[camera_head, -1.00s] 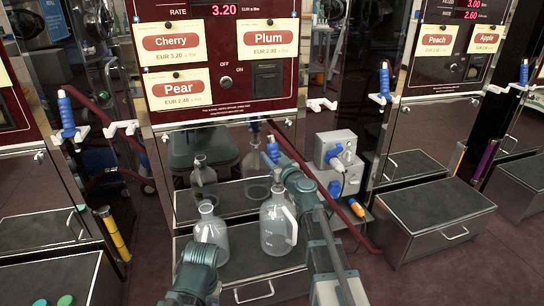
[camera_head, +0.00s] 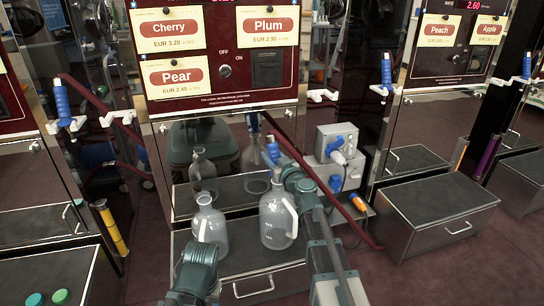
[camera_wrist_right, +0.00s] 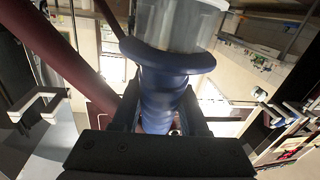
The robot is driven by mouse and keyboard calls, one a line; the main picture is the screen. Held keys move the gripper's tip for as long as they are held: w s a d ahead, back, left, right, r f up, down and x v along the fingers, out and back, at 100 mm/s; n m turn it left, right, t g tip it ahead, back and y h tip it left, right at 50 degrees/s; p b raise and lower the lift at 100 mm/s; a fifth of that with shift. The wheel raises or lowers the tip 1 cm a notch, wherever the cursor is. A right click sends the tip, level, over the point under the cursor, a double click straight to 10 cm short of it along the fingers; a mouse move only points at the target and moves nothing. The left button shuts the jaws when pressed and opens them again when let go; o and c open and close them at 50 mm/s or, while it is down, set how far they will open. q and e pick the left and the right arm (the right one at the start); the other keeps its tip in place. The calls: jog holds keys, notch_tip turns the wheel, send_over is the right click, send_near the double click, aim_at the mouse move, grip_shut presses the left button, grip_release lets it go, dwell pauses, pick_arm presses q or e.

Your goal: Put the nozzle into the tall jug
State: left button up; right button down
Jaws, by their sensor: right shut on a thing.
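My right gripper (camera_head: 276,163) is shut on the blue nozzle (camera_head: 271,149), above the mouth of the jug with the white handle (camera_head: 275,225). The nozzle is outside the jug. The right wrist view shows the blue nozzle grip (camera_wrist_right: 160,95) with a wide collar and a clear grey end between my jaws. The handled jug stands upright on the steel step and looks taller than the round clear jug (camera_head: 211,228) on its left. My left arm reaches in front of that round jug; its fingertips are hidden, so its jaws cannot be judged.
A dark red hose (camera_head: 300,158) runs behind my right arm. A grey socket box (camera_head: 337,158) with blue plugs stands to the right. Other blue nozzles hang at the left (camera_head: 62,103) and right (camera_head: 386,72). Steel steps (camera_head: 435,199) stand below the panels.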

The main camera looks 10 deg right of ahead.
jog(key=c, duration=0.9)
grip_release()
jog(key=shift+f, duration=0.2)
jog(key=o, duration=0.5)
jog(key=shift+o, duration=0.2)
jog(key=shift+s, duration=0.1)
jog(key=s+d, duration=0.2)
jog(key=s, duration=1.1)
jog(key=shift+s+d, duration=0.2)
jog(key=shift+d, duration=0.1)
